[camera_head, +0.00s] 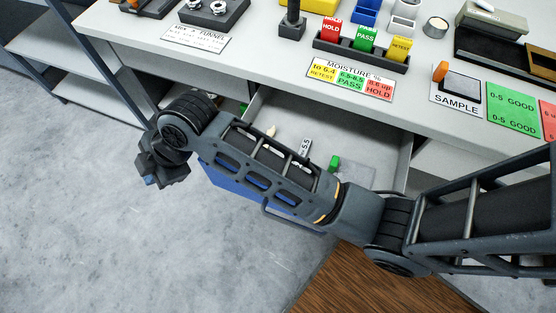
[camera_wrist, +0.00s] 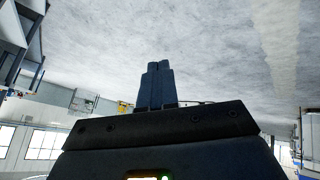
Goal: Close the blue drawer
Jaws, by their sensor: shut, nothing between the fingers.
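The blue drawer (camera_head: 232,190) is open and juts out from under the white bench. Its blue front shows only in part beneath my arm, with a bar handle (camera_head: 292,221) on its outer side. My arm crosses over the drawer and hides much of its inside and front. My gripper (camera_head: 151,181) is left of the drawer, apart from it, over the grey floor. In the wrist view the two fingers of my gripper (camera_wrist: 158,68) are together and empty. The drawer front cannot be made out there.
Inside the drawer lie a green block (camera_head: 335,162) and a white tag marked 5.5 (camera_head: 305,147). The bench top (camera_head: 270,62) carries signs, a block rack and trays. A grey shelf rack (camera_head: 85,90) stands at the left. The floor (camera_head: 110,240) at lower left is clear.

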